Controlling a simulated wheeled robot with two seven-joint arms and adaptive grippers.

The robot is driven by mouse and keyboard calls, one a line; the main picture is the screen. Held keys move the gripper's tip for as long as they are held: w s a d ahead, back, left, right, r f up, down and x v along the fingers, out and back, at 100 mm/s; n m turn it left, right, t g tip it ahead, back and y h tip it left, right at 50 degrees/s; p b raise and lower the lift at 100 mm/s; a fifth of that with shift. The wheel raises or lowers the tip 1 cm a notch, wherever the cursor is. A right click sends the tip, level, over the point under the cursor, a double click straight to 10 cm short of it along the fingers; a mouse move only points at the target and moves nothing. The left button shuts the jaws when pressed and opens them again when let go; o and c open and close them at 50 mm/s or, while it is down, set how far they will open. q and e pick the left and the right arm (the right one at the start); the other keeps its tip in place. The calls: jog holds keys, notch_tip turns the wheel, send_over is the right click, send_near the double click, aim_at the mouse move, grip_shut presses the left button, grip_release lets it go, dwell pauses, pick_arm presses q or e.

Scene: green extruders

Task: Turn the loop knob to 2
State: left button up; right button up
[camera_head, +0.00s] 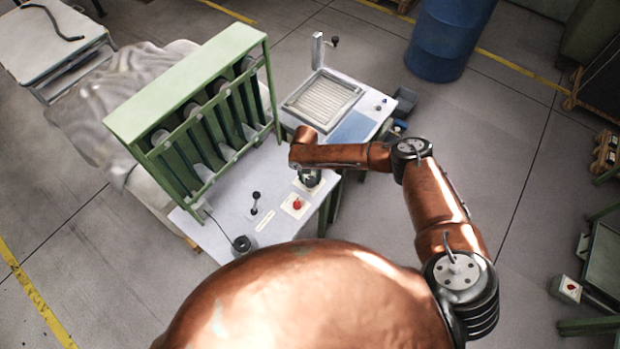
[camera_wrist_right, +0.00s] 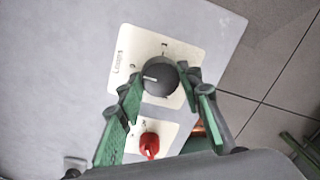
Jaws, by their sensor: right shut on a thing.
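The loop knob (camera_wrist_right: 160,77) is a dark round knob with a white mark, on a white plate (camera_wrist_right: 127,45) lettered "Loops". In the right wrist view its white mark points to the picture's left; the small figures around it are too blurred to read surely. My right gripper (camera_wrist_right: 158,88) has its green-padded fingers on either side of the knob and is shut on it. In the head view the right gripper (camera_head: 310,180) is over the panel, and its arm mostly hides the knob. My left gripper is not in view.
A red knob (camera_wrist_right: 149,143) on its own plate sits just beside the loop plate. A small black lever (camera_head: 255,198) and a green rack (camera_head: 200,115) stand on the same grey table (camera_head: 235,210). A tray (camera_head: 322,98) lies behind, and a blue barrel (camera_head: 448,38) stands farther back.

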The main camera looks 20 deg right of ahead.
jog(key=shift+c, duration=1.3)
